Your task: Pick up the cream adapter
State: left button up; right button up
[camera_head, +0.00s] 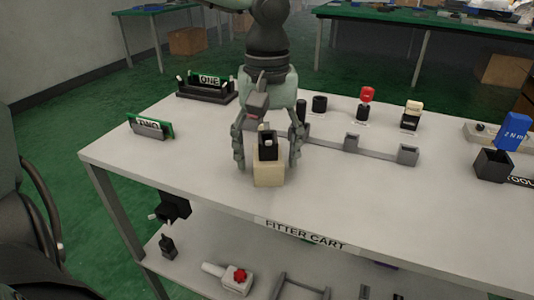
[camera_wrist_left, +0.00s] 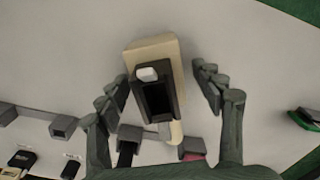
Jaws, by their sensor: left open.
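A cream block (camera_head: 268,175) with a black, open-topped socket (camera_head: 267,147) stands on the white cart top, near its front edge. I take this block as the cream adapter. A small pale tab shows at the socket's rim. My left gripper (camera_head: 268,166) is open, pointing down, with one finger on each side of the block. In the left wrist view the cream block (camera_wrist_left: 143,52) and black socket (camera_wrist_left: 157,98) lie between the spread fingers (camera_wrist_left: 160,72), with gaps on both sides. My right gripper is not in view.
Behind are a grey bar fixture (camera_head: 352,142), a red-topped part (camera_head: 366,100) and a cream-topped black part (camera_head: 412,112). Stands marked ONE (camera_head: 207,88) and TWO (camera_head: 150,128) are at left. A dark box (camera_head: 492,165) is at right. The front right of the top is clear.

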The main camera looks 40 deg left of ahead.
pick_arm(q)
jog(key=shift+f, duration=0.15)
jog(key=c, duration=1.4)
notch_tip(320, 180, up, 28)
jog(key=shift+r+p, duration=0.1)
jog(key=shift+p, duration=0.85)
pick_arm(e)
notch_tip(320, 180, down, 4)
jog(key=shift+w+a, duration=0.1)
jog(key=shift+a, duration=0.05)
